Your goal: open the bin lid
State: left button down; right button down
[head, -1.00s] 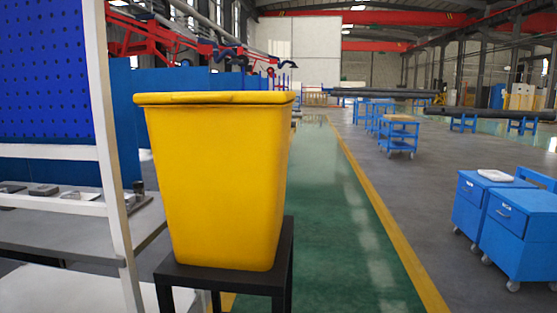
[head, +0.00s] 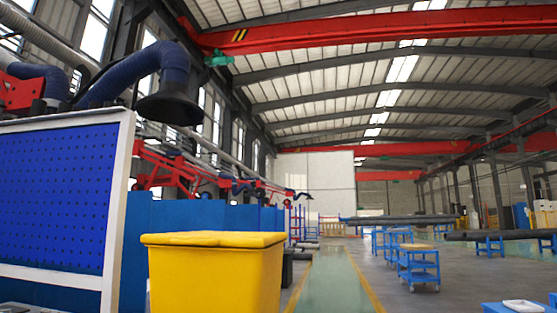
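The yellow bin (head: 215,285) stands low and left of centre in the head view, with its lower part cut off by the bottom edge. Its yellow lid (head: 215,239) lies flat across the top and looks closed. Neither of my grippers shows in the head view, so their place relative to the bin cannot be seen.
A blue pegboard panel in a white frame (head: 117,215) stands left of the bin. Blue partitions (head: 170,215) are behind it. A green floor lane (head: 335,283) runs away to the right of the bin. Blue carts (head: 418,268) stand farther right.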

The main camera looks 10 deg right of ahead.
aim_at(223, 238)
jog(key=z, duration=0.55)
jog(key=i, duration=0.75)
jog(key=u, duration=1.5)
